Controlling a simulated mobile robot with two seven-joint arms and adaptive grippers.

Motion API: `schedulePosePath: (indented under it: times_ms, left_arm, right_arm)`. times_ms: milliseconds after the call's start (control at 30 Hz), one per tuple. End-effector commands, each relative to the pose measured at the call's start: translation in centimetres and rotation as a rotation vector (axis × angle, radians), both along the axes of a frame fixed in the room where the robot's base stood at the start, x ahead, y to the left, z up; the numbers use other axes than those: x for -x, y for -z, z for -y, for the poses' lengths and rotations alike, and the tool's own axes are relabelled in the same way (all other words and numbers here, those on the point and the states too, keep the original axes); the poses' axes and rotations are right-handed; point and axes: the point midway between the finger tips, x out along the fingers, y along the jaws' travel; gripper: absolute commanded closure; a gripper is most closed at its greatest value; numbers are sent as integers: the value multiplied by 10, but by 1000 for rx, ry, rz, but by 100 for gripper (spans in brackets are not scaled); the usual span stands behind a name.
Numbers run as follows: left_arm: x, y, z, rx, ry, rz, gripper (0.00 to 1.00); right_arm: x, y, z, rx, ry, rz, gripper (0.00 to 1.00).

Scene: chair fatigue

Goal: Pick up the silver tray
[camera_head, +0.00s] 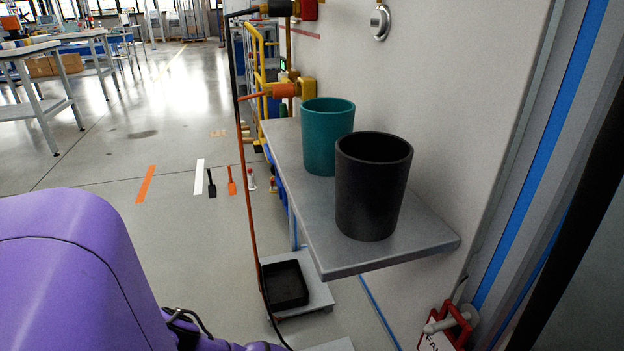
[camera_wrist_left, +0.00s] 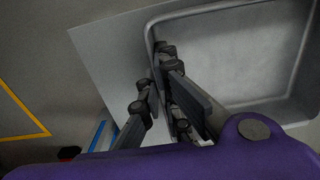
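The silver tray (camera_wrist_left: 235,108) shows in the left wrist view, at the right, as a shallow grey tray with a raised rim and rounded corners. It rests on a flat grey surface (camera_wrist_left: 110,48). My left gripper (camera_wrist_left: 160,85) is at the tray's left wall, with one finger outside the wall and the other on the inner side. The fingers are close together; I cannot tell whether they press on the wall. The silver tray and my left gripper are not visible in the head view, where my purple left arm fills the lower left. My right gripper is in neither view.
A teal cup (camera_head: 322,145) and a black cup (camera_head: 368,205) stand on a grey shelf (camera_head: 400,250) by the wall. Below is a black bin (camera_head: 284,285) on a low stand. A thin orange-and-black pole (camera_head: 249,180) stands left of the shelf.

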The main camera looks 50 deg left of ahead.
Motion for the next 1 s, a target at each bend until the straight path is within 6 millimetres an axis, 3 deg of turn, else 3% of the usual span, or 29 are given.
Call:
schedulePosePath:
  times_ms: [367,633,900,1000]
  left_arm:
    - [0,-3,0,0,0,0,100]
    - [-1,-38,0,2,0,4,100]
    - [48,-100,17,3,1,4,100]
    - [74,-110,26,4,0,1,100]
  right_arm:
    - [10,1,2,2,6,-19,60]
    - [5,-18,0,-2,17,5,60]
    - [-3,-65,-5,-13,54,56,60]
    - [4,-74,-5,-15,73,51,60]
